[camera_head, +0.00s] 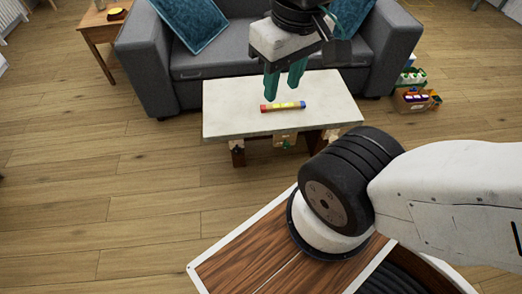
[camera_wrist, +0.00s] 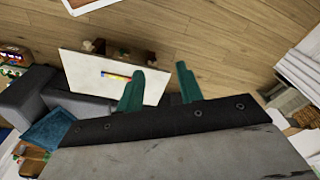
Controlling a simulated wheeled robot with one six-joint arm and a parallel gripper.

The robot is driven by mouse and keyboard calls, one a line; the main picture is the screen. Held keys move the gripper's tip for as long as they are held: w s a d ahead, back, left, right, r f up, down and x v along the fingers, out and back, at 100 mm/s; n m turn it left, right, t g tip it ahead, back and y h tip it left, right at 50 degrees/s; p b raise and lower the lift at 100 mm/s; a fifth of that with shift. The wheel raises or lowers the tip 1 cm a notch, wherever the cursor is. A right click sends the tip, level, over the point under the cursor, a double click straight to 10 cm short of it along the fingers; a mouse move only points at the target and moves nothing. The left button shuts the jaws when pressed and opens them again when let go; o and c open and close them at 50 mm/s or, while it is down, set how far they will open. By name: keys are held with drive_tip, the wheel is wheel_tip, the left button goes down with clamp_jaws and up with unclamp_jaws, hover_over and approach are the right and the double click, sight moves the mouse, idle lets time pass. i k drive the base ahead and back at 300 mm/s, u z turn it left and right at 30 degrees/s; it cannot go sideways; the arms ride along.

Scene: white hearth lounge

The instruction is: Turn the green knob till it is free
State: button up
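A small green knob (camera_head: 287,145) shows on a tan block (camera_head: 285,138) at the front edge of the low white table (camera_head: 230,115). It is small, and its details cannot be made out. My gripper (camera_head: 282,93) has two teal fingers spread apart with nothing between them. It hangs above the table, apart from the knob, which is lower and nearer in the head view. In the wrist view, my open gripper (camera_wrist: 160,70) has the table (camera_wrist: 85,70) beyond its left finger; the block (camera_wrist: 122,55) shows small at the table edge.
A red, yellow and blue bar (camera_head: 283,106) lies on the tabletop. A grey sofa (camera_head: 225,62) with teal cushions stands close behind the table. A side table (camera_head: 103,30) is at the back left, and colourful bins (camera_head: 415,98) stand right of the sofa. The wooden floor at left is clear.

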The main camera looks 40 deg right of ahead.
sight(286, 145)
drive_tip(key=u, duration=1.75)
drive_tip(key=i, duration=0.9)
drive_tip(key=z, duration=3.9)
